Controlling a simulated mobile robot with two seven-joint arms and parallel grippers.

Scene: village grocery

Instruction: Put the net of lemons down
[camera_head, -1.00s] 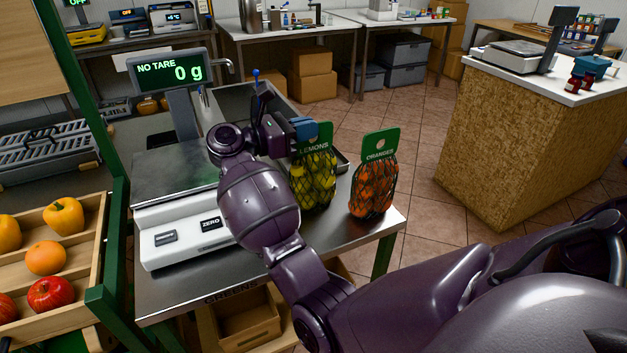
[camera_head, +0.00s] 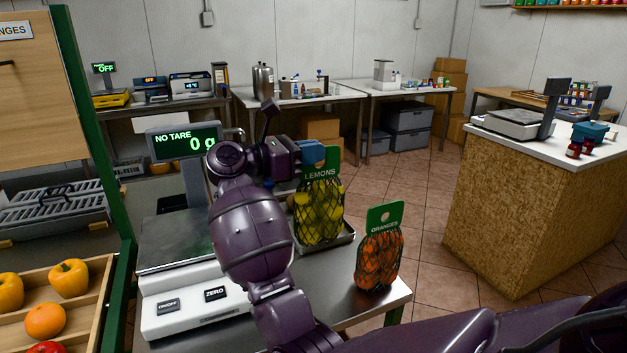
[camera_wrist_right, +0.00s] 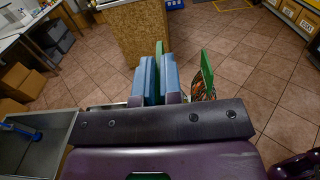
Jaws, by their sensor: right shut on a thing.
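The net of lemons (camera_head: 318,212) hangs upright under its green LEMONS card, in black mesh. My right gripper (camera_head: 311,153) is shut on the top of that card. In the right wrist view the blue fingertips (camera_wrist_right: 158,80) close on both sides of the green card (camera_wrist_right: 158,60). My left gripper is not in view.
A net of oranges (camera_head: 379,260) stands at the table's right edge, close to the lemons. A scale (camera_head: 190,302) left of my arm has a display (camera_head: 186,143) reading 0 g. Bare steel shows in front of the lemons. A fruit crate (camera_head: 98,290) is at left.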

